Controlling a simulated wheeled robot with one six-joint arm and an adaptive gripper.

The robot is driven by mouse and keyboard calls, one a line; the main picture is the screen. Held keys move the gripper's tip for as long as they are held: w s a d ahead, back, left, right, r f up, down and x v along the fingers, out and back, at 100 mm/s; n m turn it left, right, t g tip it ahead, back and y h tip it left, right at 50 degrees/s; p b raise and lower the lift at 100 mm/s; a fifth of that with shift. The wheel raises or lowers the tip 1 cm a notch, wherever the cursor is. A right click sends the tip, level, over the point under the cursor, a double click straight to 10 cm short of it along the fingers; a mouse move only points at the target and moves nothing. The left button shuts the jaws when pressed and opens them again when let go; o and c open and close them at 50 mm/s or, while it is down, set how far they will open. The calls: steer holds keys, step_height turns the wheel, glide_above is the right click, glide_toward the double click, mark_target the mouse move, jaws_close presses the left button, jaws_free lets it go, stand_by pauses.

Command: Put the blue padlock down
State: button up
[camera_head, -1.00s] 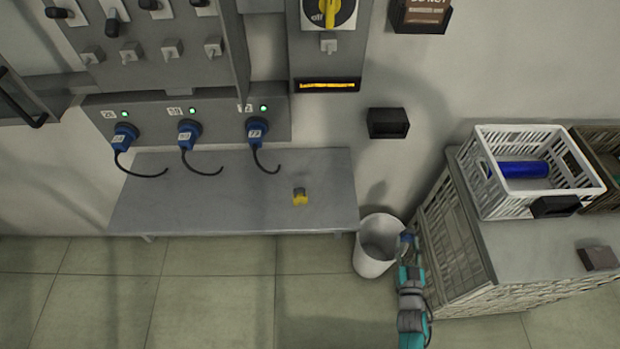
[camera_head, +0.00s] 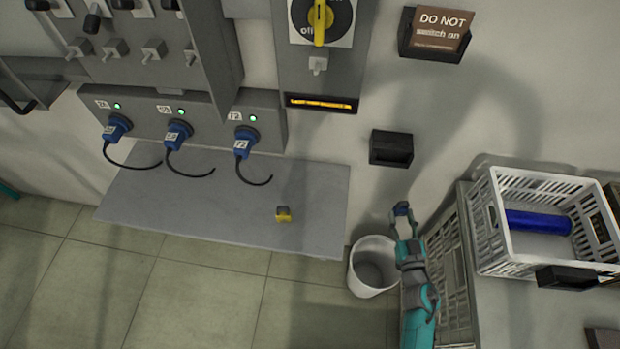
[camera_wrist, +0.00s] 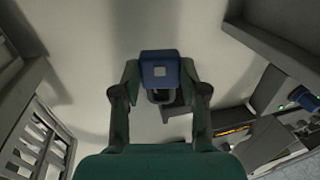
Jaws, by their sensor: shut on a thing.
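The blue padlock (camera_wrist: 160,68) is held between the two fingers of my gripper (camera_wrist: 161,82) in the wrist view, with its dark shackle pointing down in that picture. In the head view my gripper (camera_head: 404,215) is shut on the small blue padlock (camera_head: 402,208). It is in the air above and right of the white bin, in front of the wall. A yellow and grey padlock (camera_head: 284,214) lies on the grey bench (camera_head: 220,205), well to the left of my gripper.
A white bin (camera_head: 368,283) stands below my gripper. A white crate (camera_head: 500,250) holding a blue cylinder (camera_head: 538,221) is at the right. A dark wall box (camera_head: 391,148) is above left of my gripper. Much of the bench is clear.

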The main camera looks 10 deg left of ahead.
steer(key=w+a+r+n+g+y, duration=0.2)
steer(key=a+r+n+y, duration=0.25)
steer(key=a+r, duration=0.2)
step_height(320, 180, up, 7)
steer(key=n+g+y, duration=1)
steer(key=n+g, duration=0.1)
steer(key=g, duration=0.4)
glide_above(326, 228)
steer(key=shift+a+f, duration=0.15)
steer(key=shift+f, duration=4.75)
steer(key=shift+f, duration=0.15)
steer(key=o, duration=1.3)
steer(key=shift+r, duration=0.2)
steer(key=d, duration=0.7)
steer(key=shift+s+d, duration=0.15)
steer(key=shift+d, duration=0.1)
